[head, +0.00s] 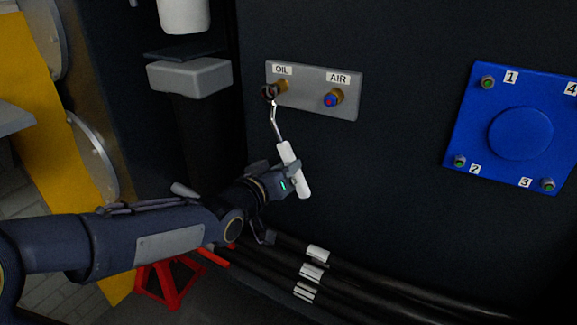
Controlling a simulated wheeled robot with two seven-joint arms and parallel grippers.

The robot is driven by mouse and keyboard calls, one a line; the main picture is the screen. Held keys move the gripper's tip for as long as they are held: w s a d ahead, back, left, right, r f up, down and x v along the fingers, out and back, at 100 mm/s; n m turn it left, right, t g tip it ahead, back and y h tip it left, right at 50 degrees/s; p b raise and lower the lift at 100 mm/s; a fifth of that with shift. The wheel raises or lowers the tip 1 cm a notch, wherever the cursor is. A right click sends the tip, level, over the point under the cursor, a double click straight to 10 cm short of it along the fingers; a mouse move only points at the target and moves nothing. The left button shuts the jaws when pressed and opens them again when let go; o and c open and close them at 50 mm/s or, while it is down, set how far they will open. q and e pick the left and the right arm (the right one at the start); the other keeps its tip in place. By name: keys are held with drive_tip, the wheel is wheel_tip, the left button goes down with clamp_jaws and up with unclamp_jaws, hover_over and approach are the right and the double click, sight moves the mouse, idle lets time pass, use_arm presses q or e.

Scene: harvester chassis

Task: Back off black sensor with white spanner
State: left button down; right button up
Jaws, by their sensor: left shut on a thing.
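The white spanner (287,153) has a white handle and a metal shaft. My left gripper (291,172) is shut on its handle, in front of the dark panel. The spanner points up, and its head is at the black sensor (268,92) under the OIL label. I cannot tell whether the head is seated around the sensor or just in front of it. The sensor sits by a brass fitting on the grey plate (309,99). A blue and red sensor (333,98) is under the AIR label. My right gripper is not in view.
A blue plate (485,145) with numbered bolts is on the panel at right. Black hoses (370,285) with white bands run along the bottom. A red stand (165,282) is below my left arm. A grey box (190,77) is at upper left.

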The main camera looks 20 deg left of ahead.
use_arm(q)
drive_tip(key=s+p, duration=0.1)
drive_tip(key=s, duration=0.7)
drive_tip(key=shift+s+a+p, duration=0.3)
drive_tip(key=shift+s+a, duration=0.05)
idle(1.3)
